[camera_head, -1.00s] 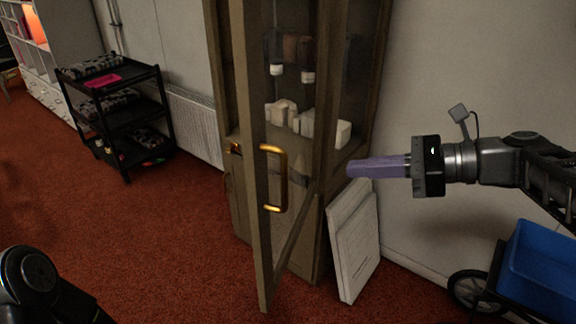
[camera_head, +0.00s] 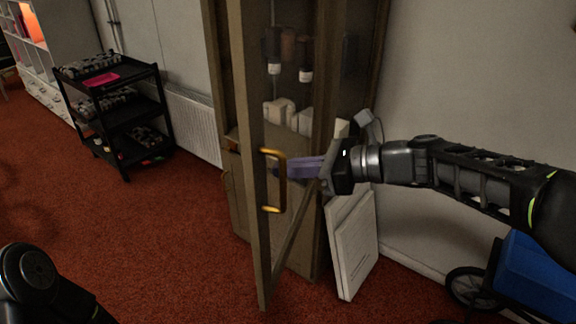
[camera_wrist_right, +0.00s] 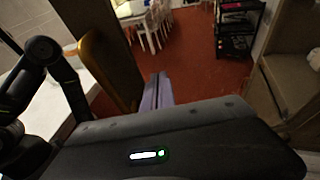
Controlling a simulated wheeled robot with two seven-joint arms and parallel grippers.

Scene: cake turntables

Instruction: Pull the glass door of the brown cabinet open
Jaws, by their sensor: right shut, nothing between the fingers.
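The brown cabinet (camera_head: 232,185) stands in the middle of the head view. Its glass door (camera_head: 258,235) is swung part-way out toward me, with the frame seen nearly edge-on. A gold handle (camera_head: 281,182) is on the door; it also shows in the right wrist view (camera_wrist_right: 103,72). My right gripper (camera_head: 290,167) has shut purple fingers (camera_wrist_right: 157,92), empty, pointing left with their tips close beside the handle. I cannot tell whether they touch it. Part of my left arm shows at the lower left; its gripper is out of view.
White blocks and bottles stand inside the cabinet. White panels (camera_head: 352,245) lean beside it. A blue cart (camera_head: 537,270) is at the lower right. A black trolley (camera_head: 118,115) stands at the left back. The red floor (camera_head: 165,240) left of the door is clear.

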